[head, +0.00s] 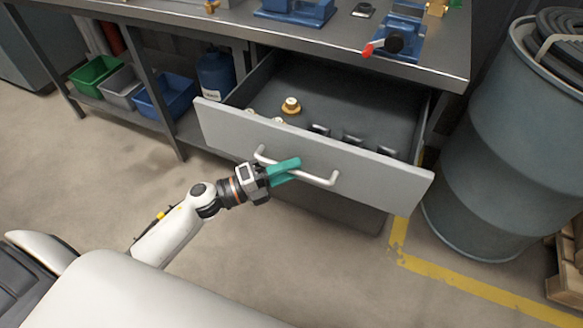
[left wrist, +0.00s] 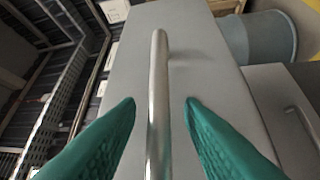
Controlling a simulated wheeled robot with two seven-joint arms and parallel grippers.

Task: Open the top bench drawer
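The top bench drawer (head: 318,155) is pulled well out from under the bench, and its inside shows in the head view. Its grey front carries a silver bar handle (head: 318,178), which also shows in the left wrist view (left wrist: 158,95). My left gripper (head: 285,170) has teal fingers and is at the handle. In the left wrist view its fingers are apart, with the bar between them and a gap on both sides. My right gripper is in neither view.
The drawer holds a brass fitting (head: 291,105) and several dark pieces. A large grey-blue drum (head: 490,150) stands right of the drawer. Green (head: 95,75) and blue (head: 165,97) bins sit on the lower shelf. Floor in front is clear.

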